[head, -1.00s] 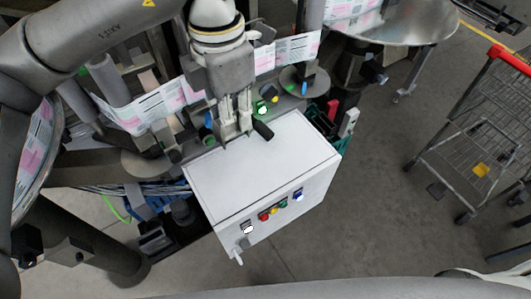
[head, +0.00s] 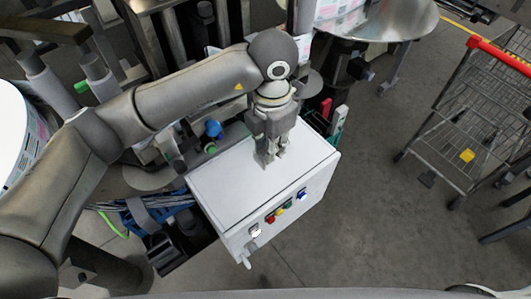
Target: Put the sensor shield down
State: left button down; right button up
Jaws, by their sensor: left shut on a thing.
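My left gripper (head: 272,163) points down over the white top of the control box (head: 228,186), toward its back right part. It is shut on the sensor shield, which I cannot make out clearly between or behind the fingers. The fingertips are at or just above the box top; I cannot tell whether anything touches it. My right gripper is not in view.
The box front carries coloured buttons (head: 279,211). The box top to the left of my gripper is clear. Labeller parts with a blue knob (head: 213,129) stand behind it. A wire cart (head: 470,125) with a red handle stands at the right.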

pick_arm(q)
jog(key=w+f+b, duration=0.1)
jog(key=f, duration=0.1)
jog(key=w+f+b, duration=0.1)
jog(key=f, duration=0.2)
jog(key=w+a+f+b, duration=0.1)
jog(key=w+f, duration=0.1)
jog(key=f, duration=0.1)
jog(key=shift+f, duration=0.15)
jog(key=shift+w+f, duration=0.1)
jog(key=shift+f, duration=0.05)
jog(key=shift+f, duration=0.2)
jog(key=c, duration=1.3)
grip_release()
jog(key=shift+r, duration=0.1)
